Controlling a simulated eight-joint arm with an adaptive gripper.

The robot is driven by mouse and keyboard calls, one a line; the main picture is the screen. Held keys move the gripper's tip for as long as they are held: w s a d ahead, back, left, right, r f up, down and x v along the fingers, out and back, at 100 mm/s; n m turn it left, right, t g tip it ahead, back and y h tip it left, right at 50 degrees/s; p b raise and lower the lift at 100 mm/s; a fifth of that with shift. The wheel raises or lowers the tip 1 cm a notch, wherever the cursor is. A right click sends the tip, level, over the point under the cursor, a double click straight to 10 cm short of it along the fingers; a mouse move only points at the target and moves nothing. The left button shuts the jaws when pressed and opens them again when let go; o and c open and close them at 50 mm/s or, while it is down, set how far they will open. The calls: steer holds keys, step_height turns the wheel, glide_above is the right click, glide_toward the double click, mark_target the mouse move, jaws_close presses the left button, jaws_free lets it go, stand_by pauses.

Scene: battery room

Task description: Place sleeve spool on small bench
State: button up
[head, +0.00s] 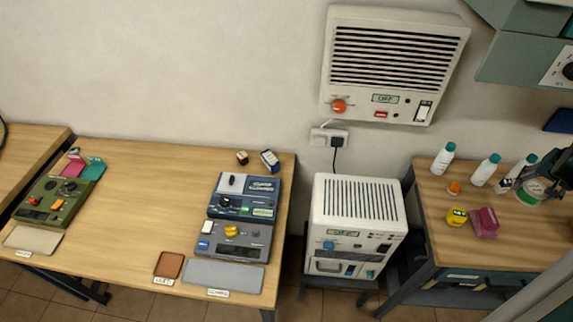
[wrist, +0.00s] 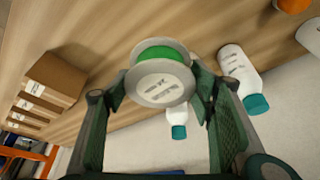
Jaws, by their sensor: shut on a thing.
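The sleeve spool (wrist: 162,82) has pale round flanges and a green winding. It sits between the two fingers of my gripper (wrist: 160,90) in the wrist view, and the fingers are shut on it. In the head view the spool (head: 529,192) shows at the far right, beside the dark fingers of my gripper (head: 543,180), over the smaller wooden bench (head: 455,240). I cannot tell whether the spool touches the bench top. A printed label faces the wrist camera.
White bottles with teal caps (head: 443,158) stand along the bench's back. The wrist view shows cardboard boxes (wrist: 50,82). A white cabinet unit (head: 358,215) stands left of the bench.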

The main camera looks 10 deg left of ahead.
steer(key=w+a+f+n+y, duration=0.1)
steer(key=w+a+n, duration=0.3)
steer(key=a, duration=1.5)
steer(key=w+a+n+y+b, duration=0.15)
steer(key=w+a+n, duration=0.25)
steer(key=a, duration=1.5)
steer(key=w+a+f+n+y, duration=0.15)
steer(key=w+a+n, duration=0.25)
steer(key=a, duration=1.5)
steer(key=s+a+f+n+y+b, duration=0.1)
steer(key=s+a, duration=0.5)
steer(key=a, duration=1.5)
steer(key=s+a+n+g+y+b, duration=0.1)
steer(key=s+a+n+b, duration=0.2)
steer(key=a, duration=1.9)
steer(key=s+a+f+n+b, duration=0.1)
steer(key=s+a+n, duration=0.4)
steer(key=a, duration=1.7)
steer(key=shift+s+a+f+n+g+y+b, duration=0.3)
steer(key=shift+s+f+g+y+b, duration=0.1)
steer(key=shift+s, duration=2)
steer(key=shift+d, duration=0.1)
